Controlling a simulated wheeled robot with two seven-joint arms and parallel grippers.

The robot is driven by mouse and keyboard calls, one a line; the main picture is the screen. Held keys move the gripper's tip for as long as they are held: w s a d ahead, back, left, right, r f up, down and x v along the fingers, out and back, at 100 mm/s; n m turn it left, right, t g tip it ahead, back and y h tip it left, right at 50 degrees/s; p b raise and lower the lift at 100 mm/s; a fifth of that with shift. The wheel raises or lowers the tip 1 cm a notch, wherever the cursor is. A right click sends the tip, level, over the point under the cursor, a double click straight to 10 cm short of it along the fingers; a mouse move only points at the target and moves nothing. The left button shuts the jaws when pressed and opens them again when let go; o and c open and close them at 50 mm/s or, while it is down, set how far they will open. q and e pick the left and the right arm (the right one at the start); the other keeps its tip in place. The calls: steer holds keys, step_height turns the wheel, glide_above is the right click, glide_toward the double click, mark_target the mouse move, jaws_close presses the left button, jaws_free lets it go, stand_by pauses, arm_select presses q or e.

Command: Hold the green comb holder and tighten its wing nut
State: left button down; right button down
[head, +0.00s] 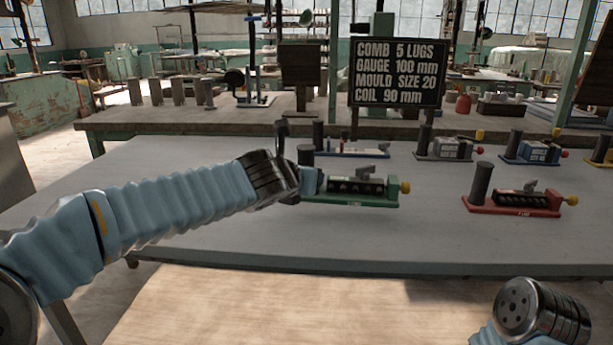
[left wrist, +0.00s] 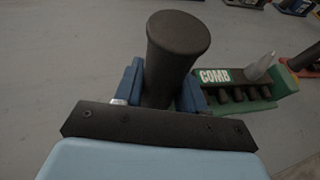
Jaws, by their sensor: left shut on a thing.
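The green comb holder (head: 350,200) stands on the grey table, with a dark upright post (head: 305,156) at its left end and a yellow knob (head: 405,187) at its right end. A grey winged piece, seemingly the wing nut (head: 363,173), sits on top of its dark toothed block. In the left wrist view the block carries a COMB label (left wrist: 215,76), and the grey wing (left wrist: 259,66) rises behind it. My left gripper (left wrist: 160,88) is shut on the dark post, a blue finger on each side. My right arm shows at the lower right; its gripper is out of view.
Similar holders stand nearby: a red one (head: 512,208) to the right, with grey (head: 447,150) and blue (head: 533,153) ones farther back. A black sign (head: 397,72) stands behind. The table front is clear.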

arm_select(q)
steer(key=shift+w+a+f, duration=0.1)
steer(key=shift+w+f, duration=1.05)
steer(key=shift+w, duration=0.2)
steer(key=shift+w+f+b, duration=0.45)
steer(key=shift+w+f, duration=0.3)
steer(key=shift+w, duration=0.05)
steer(key=shift+w+f, duration=0.1)
steer(key=shift+w, duration=0.05)
steer(key=shift+f, duration=0.25)
